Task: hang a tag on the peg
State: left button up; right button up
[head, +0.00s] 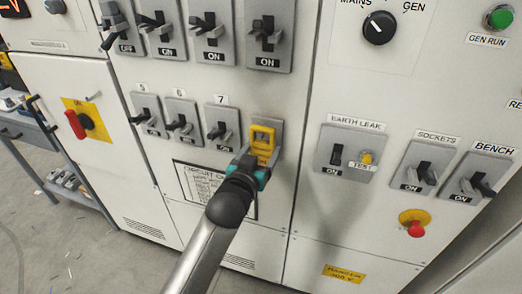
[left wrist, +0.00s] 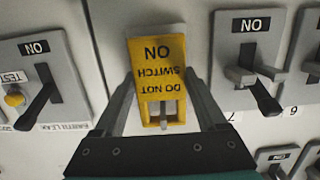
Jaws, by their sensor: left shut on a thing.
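A yellow tag (head: 263,133) reading "DO NOT SWITCH ON" is in front of a grey switch plate (head: 278,130) to the right of switch 7. It also shows in the left wrist view (left wrist: 158,62), upside down, with a slot-like opening at its top end. My left gripper (head: 256,161) is shut on the tag. In the left wrist view its two fingers stand on either side of the tag. The tag covers most of the plate. My right gripper is not in view.
Switch 7 (head: 221,126) with its jutting lever is close to the left of the tag. The earth leak switch (head: 350,150) is to the right. A row of levers runs above. A red emergency button (head: 416,229) juts out at the lower right.

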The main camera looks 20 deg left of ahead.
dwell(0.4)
pick_arm(q)
jog(key=o, duration=1.3)
jog(key=shift+c, duration=0.2)
jog(key=s+r+p, duration=0.1)
jog(key=s+r, duration=0.1)
jog(key=s, duration=1.3)
jog(key=shift+a+r, duration=0.15)
jog(key=shift+a, duration=0.15)
jog(key=s+d+f+m+g+b, duration=0.1)
jog(key=s+f+g, duration=0.3)
jog(key=f, duration=1.4)
jog(key=s+f+g+b, duration=0.2)
jog(key=s+f+g, duration=0.25)
jog(key=f, duration=1.35)
jog(key=s+a+f+g+b, duration=0.1)
jog(key=s+a+f+g, duration=0.1)
jog(key=s+f, duration=0.7)
jog(key=s+a+f+m+g+b, duration=0.1)
jog(key=s+a+f+g, duration=0.2)
jog(key=s+f, duration=0.6)
jog(key=s+g, duration=0.1)
jog(key=s, duration=0.6)
jog(key=shift+s+f+g+y, duration=0.25)
jog(key=shift+s+g+y, duration=0.05)
jog(key=shift+s+g, duration=0.05)
